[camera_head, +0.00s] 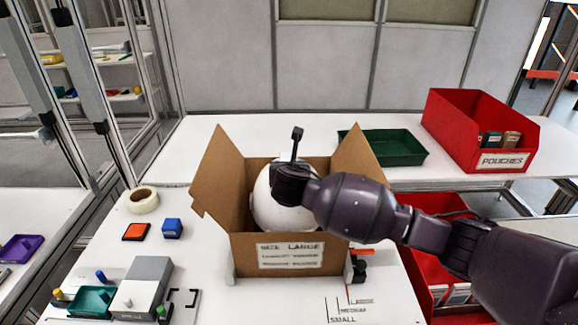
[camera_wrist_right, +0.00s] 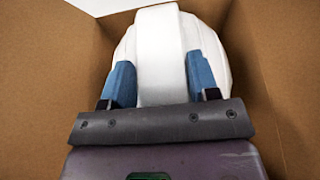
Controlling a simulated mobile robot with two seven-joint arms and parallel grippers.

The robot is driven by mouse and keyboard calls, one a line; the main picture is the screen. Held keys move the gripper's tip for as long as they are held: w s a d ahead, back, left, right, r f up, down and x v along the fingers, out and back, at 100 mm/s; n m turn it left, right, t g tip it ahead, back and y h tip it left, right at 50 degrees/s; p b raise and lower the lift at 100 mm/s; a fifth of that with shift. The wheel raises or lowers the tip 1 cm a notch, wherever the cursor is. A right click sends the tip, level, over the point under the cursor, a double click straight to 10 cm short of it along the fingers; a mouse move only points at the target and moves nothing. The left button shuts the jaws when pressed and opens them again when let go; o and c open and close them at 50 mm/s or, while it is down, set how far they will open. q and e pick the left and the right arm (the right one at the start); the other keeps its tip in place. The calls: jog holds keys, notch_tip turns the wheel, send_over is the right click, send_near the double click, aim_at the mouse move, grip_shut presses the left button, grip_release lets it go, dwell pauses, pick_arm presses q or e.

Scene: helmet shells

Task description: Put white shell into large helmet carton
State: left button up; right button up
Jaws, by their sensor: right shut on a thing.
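The white shell (camera_head: 268,205) is inside the open large carton (camera_head: 240,247), below the level of its raised flaps. The carton is brown cardboard with a "SIZE LARGE" label on its front. My right gripper (camera_head: 283,190) reaches in from the right over the carton. In the right wrist view the right gripper (camera_wrist_right: 160,88) is shut on a raised white band of the shell (camera_wrist_right: 205,50), one blue finger on each side. Brown carton walls surround it there. Whether the shell touches the carton floor is hidden. My left gripper is not in view.
A green tray (camera_head: 400,160) and a red "POUCHES" bin (camera_head: 440,128) stand behind at the right. A tape roll (camera_head: 143,200), an orange pad (camera_head: 136,232), a blue block (camera_head: 172,228) and a grey device (camera_head: 143,285) sit left of the carton.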

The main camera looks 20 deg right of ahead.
aim_at(290, 207)
jog(key=shift+f+b, duration=1.4)
jog(key=shift+f, duration=3.1)
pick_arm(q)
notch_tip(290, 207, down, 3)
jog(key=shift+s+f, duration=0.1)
pick_arm(e)
jog(key=o, duration=1.5)
jog(key=shift+o, duration=0.2)
jog(key=v, duration=0.3)
jog(key=shift+s+a+r+p, duration=0.1)
jog(key=shift+s+r+p, duration=0.1)
jog(key=shift+s+p, duration=0.15)
jog(key=v, duration=0.6)
jog(key=shift+s+a+r, duration=0.1)
jog(key=shift+s+r, duration=0.05)
jog(key=shift+s, duration=0.15)
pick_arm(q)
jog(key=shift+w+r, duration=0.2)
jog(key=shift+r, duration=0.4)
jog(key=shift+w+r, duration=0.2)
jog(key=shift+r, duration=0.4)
pick_arm(e)
jog(key=shift+s, duration=0.15)
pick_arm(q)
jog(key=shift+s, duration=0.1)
